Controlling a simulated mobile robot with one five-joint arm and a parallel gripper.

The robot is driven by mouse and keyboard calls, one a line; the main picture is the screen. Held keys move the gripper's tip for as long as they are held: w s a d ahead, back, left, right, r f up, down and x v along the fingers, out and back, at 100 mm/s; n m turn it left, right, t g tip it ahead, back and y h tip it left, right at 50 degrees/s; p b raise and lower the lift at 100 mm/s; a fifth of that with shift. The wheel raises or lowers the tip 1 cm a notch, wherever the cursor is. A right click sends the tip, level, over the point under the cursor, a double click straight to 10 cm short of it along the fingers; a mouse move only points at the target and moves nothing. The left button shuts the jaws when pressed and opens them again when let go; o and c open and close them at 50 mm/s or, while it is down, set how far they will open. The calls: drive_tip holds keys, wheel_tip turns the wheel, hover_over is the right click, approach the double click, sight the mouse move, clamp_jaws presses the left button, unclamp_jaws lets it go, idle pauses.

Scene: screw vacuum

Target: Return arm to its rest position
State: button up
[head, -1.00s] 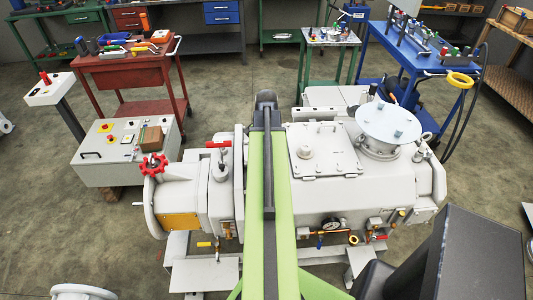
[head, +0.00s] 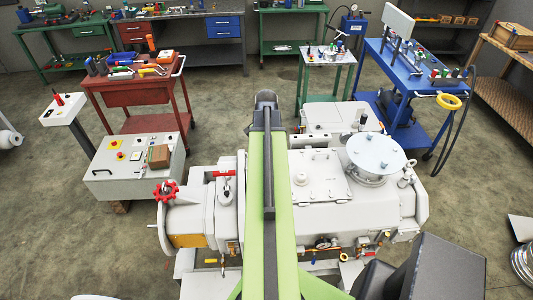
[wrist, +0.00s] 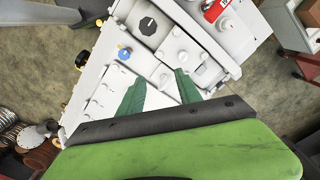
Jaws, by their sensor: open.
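My green arm (head: 267,205) reaches straight forward over the white vacuum machine (head: 325,210) in the head view, covering its middle part. My gripper's end is not visible there. In the wrist view my gripper (wrist: 163,78) shows two dark green fingers, spread apart with nothing between them. White machine housing (wrist: 107,82) with a black knob and a blue knob lies beyond the fingers. The gap between fingers and housing cannot be judged.
A grey control box (head: 125,185) and a red tool cart (head: 135,97) stand left of the machine. A blue cart (head: 425,75) stands behind right. Workbenches line the back. Concrete floor (head: 225,105) is open between the carts.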

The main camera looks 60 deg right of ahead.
drive_tip(key=shift+f, duration=0.1)
idle(0.3)
drive_tip(key=w+a+f+n+b, duration=0.3)
drive_tip(key=w+a, duration=0.6)
drive_tip(key=a, duration=0.2)
drive_tip(key=w+a+f+n+b, duration=0.3)
drive_tip(key=w+a, duration=0.7)
drive_tip(key=w+a+f+n+b, duration=0.1)
drive_tip(key=a+n, duration=0.5)
drive_tip(key=a, duration=0.8)
drive_tip(key=w+a+f+n+b, duration=0.1)
drive_tip(key=a+f+n+b, duration=0.2)
drive_tip(key=a, duration=1.1)
drive_tip(key=n, duration=0.3)
drive_tip(key=shift+w+a+n, duration=0.15)
drive_tip(key=shift+a+n, duration=0.2)
drive_tip(key=shift+n, duration=0.05)
drive_tip(key=shift+f, duration=0.1)
